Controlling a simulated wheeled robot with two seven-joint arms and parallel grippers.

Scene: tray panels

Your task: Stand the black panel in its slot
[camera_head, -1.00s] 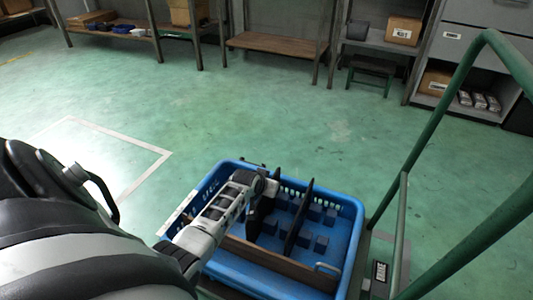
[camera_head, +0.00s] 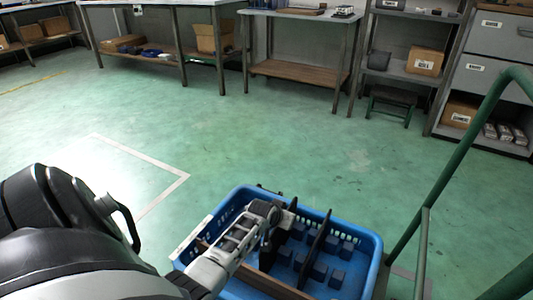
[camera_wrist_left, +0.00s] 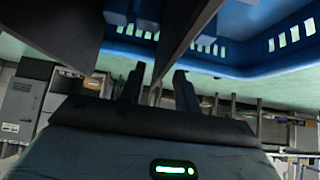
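A black panel (camera_head: 267,259) stands nearly upright in the blue crate (camera_head: 372,258), partly hidden by my left gripper. A second dark upright panel (camera_head: 314,247) stands to its right. My left gripper (camera_head: 277,218) is at the upper part of the first panel. In the left wrist view, my left gripper's two fingers (camera_wrist_left: 158,88) stand apart, with the narrow edge of a dark panel (camera_wrist_left: 183,35) between them and gaps showing beside it. Whether the panel's foot sits in a slot is hidden. My right gripper is not in view.
Several small dark blue blocks (camera_head: 337,278) lie on the crate floor around the panels. A brown strip (camera_head: 268,284) crosses the crate's near side. A green rail (camera_head: 455,160) rises at the right. Open green floor lies beyond, with shelves and tables at the back.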

